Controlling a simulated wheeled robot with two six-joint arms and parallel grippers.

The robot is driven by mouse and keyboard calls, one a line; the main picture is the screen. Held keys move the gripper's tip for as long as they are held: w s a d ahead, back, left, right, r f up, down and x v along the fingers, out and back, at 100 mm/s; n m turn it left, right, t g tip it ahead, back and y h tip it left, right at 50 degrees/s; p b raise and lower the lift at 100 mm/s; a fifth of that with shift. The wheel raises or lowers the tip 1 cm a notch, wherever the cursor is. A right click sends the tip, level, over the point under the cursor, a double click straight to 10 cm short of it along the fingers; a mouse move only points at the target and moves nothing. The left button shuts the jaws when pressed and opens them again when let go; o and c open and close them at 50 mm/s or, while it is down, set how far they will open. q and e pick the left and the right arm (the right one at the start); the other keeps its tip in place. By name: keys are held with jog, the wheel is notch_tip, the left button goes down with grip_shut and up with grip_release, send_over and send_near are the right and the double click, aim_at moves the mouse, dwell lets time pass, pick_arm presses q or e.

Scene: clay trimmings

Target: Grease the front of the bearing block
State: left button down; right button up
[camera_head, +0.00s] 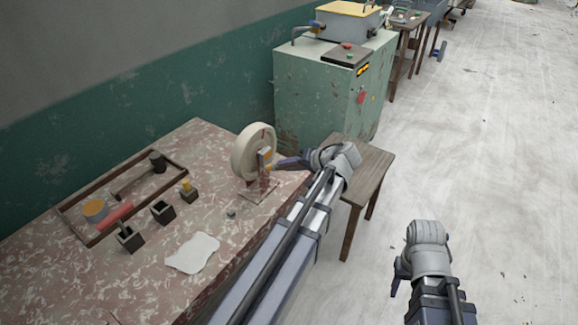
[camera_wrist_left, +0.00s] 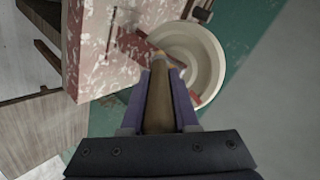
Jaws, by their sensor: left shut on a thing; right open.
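The bearing block (camera_head: 264,158) is a small grey upright on a plate near the table's right end, in front of a cream wheel (camera_head: 243,154). My left gripper (camera_head: 286,163) is shut on a brush (camera_wrist_left: 158,105) with a brown handle, just right of the block. The brush's orange tip shows in the left wrist view beside the wheel's rim. I cannot tell whether the tip touches the block, since the fingers and handle cover much of that spot. My right gripper (camera_head: 398,282) is open and empty, over the floor at the lower right.
The mottled red table (camera_head: 130,280) holds a wooden tray (camera_head: 75,222) with a hammer (camera_head: 140,175) and an orange-topped tin (camera_head: 95,210). Several dark holders, one empty (camera_head: 163,212), stand in front. A white cloth (camera_head: 193,254) lies nearby. A stool (camera_head: 365,175) and green cabinet (camera_head: 315,95) stand beyond.

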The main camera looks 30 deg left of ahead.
pick_arm(q)
jog(key=shift+a, duration=0.75)
dwell(0.4)
jog(key=shift+w, duration=0.2)
jog(key=shift+w+d, duration=0.15)
jog(key=shift+w, duration=0.6)
jog(key=shift+w+d, duration=0.1)
jog(key=shift+w, duration=0.6)
jog(key=shift+w, duration=0.1)
jog(key=w, duration=0.3)
jog(key=shift+s, duration=0.1)
jog(key=shift+s+a, duration=0.15)
jog(key=shift+s, duration=3)
